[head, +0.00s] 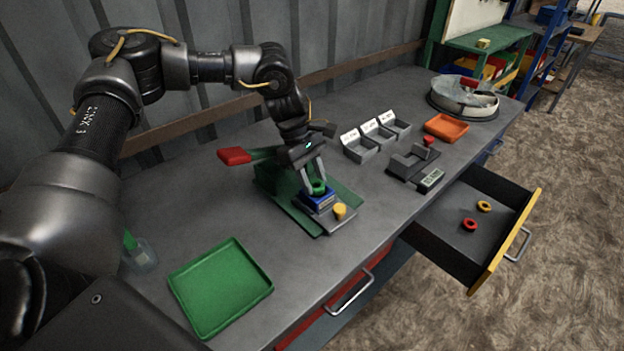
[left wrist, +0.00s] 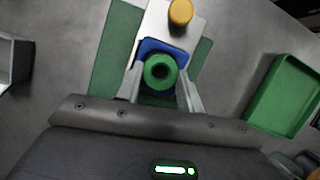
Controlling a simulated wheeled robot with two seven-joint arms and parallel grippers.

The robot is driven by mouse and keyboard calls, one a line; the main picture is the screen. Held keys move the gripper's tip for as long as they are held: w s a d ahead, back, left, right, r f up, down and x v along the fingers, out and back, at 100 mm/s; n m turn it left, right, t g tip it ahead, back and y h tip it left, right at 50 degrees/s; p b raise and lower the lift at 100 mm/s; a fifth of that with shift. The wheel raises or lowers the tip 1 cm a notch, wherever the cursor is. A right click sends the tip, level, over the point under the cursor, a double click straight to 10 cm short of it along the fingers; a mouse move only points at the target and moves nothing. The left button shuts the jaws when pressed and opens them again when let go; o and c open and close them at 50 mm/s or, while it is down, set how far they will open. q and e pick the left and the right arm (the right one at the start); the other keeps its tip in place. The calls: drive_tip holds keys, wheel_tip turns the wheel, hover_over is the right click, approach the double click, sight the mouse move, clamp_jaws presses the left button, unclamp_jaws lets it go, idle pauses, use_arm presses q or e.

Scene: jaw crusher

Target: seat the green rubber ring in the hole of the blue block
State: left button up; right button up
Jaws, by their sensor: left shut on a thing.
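The green rubber ring (head: 318,187) is between the fingers of my left gripper (head: 313,182), which is shut on it. In the left wrist view the ring (left wrist: 160,71) lies between the fingertips, over the blue block (left wrist: 150,46). In the head view the blue block (head: 318,202) is directly below the ring, on a green-based fixture. The ring hides the block's hole, and I cannot tell whether the ring is in it or just above it. My right gripper is not in view.
A yellow knob (head: 339,210) stands close in front of the block. A red-handled lever (head: 234,156) sticks out to the left. A green tray (head: 220,286) lies nearer. The open drawer (head: 450,228) holds a red ring (head: 469,224) and a yellow ring (head: 484,206). Small grey bins (head: 361,152) stand behind.

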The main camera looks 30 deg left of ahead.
use_arm(q)
drive_tip(key=shift+s+f, duration=0.4)
drive_tip(key=shift+f, duration=0.45)
drive_tip(key=o, duration=1)
drive_tip(key=shift+f, duration=0.1)
drive_tip(key=shift+r, duration=0.3)
drive_tip(key=v, duration=0.8)
drive_tip(key=w+v, duration=0.1)
drive_tip(key=v, duration=0.4)
drive_tip(key=shift+d+r, duration=0.1)
drive_tip(key=shift+d, duration=0.05)
